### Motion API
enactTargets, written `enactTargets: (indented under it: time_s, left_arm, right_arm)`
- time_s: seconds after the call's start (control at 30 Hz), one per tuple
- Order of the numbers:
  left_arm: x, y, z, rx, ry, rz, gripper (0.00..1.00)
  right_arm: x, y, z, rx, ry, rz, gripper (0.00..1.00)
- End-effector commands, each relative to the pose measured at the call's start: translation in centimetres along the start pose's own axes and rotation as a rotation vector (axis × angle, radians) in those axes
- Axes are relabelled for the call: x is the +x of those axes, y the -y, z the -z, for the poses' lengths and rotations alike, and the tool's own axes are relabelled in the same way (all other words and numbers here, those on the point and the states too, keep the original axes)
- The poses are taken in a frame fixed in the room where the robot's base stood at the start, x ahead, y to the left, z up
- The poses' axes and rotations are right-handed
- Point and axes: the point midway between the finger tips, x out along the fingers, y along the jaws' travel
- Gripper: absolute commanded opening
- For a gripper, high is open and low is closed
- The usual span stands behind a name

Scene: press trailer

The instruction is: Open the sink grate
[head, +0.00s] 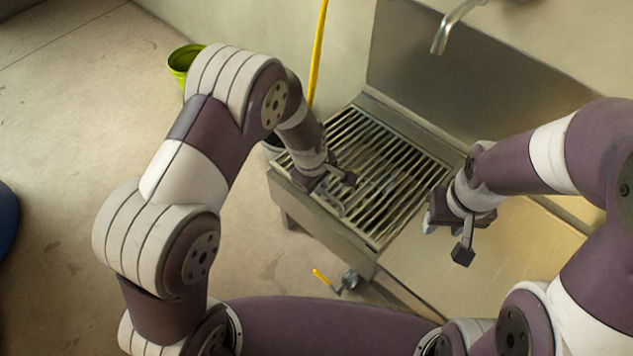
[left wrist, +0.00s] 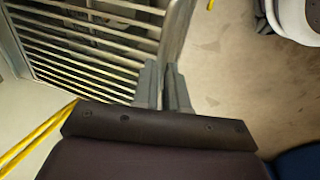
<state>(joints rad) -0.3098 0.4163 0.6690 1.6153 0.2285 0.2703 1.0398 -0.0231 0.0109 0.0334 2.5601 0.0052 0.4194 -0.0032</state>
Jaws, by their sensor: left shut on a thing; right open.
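The sink grate (head: 378,165) is a panel of parallel metal bars lying over the sink basin in the head view. It also shows in the left wrist view (left wrist: 85,45). My left gripper (head: 335,195) is at the grate's front left part. In the left wrist view its two fingers (left wrist: 163,88) are closed together on the upright metal edge beside the bars, which seems to be the grate's rim. My right gripper (head: 445,228) is open and empty, to the right of the grate over the flat metal counter. Its fingertips are partly hidden in the head view.
A metal backsplash (head: 450,70) with a faucet (head: 450,25) stands behind the sink. A flat counter (head: 495,250) adjoins it on the right. A yellow-handled valve (head: 325,278) sticks out below the front. A green bucket (head: 182,62) and a yellow pole (head: 318,55) are behind on the left.

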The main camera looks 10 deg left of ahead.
Motion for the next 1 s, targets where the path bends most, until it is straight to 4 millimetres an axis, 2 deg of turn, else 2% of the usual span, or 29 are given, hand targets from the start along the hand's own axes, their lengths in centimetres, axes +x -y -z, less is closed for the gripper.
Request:
enactTargets:
  time_s: [0.03,0.1,0.3,0.4,0.7,1.0]
  left_arm:
    - [-3.1,-1.5,0.1,0.002,-0.004,-0.014,0.0]
    - [-4.8,-2.6,0.0,0.003,-0.005,-0.016,0.0]
    - [-8.6,-6.1,0.0,0.002,-0.007,-0.023,0.0]
    - [-9.9,-7.8,0.0,0.003,-0.007,-0.025,0.0]
    - [-12.2,-11.6,0.0,0.003,-0.006,-0.023,0.0]
    - [-12.7,-12.8,-0.1,0.004,-0.005,-0.019,0.0]
  right_arm:
    - [-3.3,0.0,0.4,0.0,-0.001,0.0,0.43]
    - [-5.6,0.0,0.7,0.0,-0.001,0.0,0.43]
    - [-10.8,0.0,1.3,0.0,-0.001,0.0,0.43]
    - [-12.6,0.0,1.5,0.0,0.0,0.0,0.43]
    - [-15.3,0.0,1.8,0.0,0.0,0.0,0.43]
    - [-15.9,0.0,1.9,0.0,0.0,0.0,0.43]
